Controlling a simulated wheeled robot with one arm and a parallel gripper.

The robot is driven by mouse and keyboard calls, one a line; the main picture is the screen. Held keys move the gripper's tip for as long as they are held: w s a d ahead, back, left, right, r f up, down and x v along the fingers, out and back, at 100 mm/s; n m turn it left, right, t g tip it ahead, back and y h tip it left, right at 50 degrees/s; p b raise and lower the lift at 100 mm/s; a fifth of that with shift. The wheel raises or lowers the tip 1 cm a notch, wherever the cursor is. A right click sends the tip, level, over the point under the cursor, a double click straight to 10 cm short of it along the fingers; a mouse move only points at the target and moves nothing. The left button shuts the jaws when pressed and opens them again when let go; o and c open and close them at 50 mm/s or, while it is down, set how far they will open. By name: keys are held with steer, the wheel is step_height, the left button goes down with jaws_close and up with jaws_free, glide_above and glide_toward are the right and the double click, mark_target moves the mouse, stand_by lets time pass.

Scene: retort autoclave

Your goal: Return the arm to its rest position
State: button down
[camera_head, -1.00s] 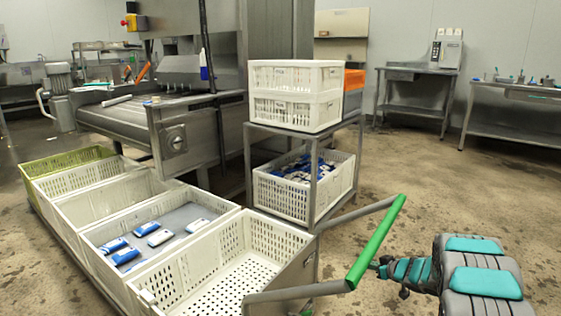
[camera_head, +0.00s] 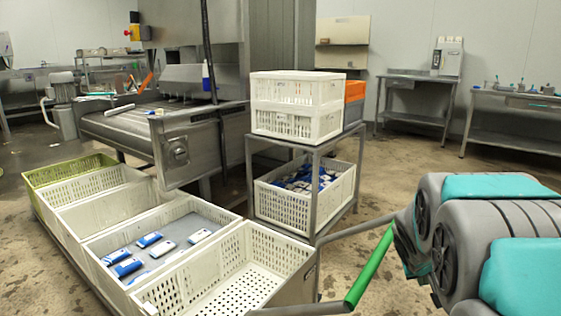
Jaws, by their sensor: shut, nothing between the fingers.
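My arm shows at the right edge as large grey links with teal pads, close to the camera. My gripper is not in view; the frame does not show where it is relative to the crates.
A cart handle with a green grip (camera_head: 369,269) stands just left of my arm. White crates (camera_head: 284,244) line the front left, one holding several blue-and-white packs (camera_head: 148,240). A metal rack (camera_head: 312,190) bears stacked white crates (camera_head: 297,105). Steel tables (camera_head: 515,120) stand behind; open floor lies between.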

steer(key=s+a+g+y, duration=0.1)
steer(key=s+a+g, duration=0.1)
steer(key=s+a, duration=0.4)
steer(key=s+a+r+g+y+p, duration=0.1)
steer(key=s+a, duration=0.6)
steer(key=s, duration=0.9)
steer(key=s+a+n+g+y+p, duration=0.1)
steer(key=s+a+g+y, duration=0.2)
steer(key=s, duration=0.9)
steer(key=a+g, duration=0.1)
steer(key=a, duration=0.2)
steer(key=shift+a+r, duration=0.2)
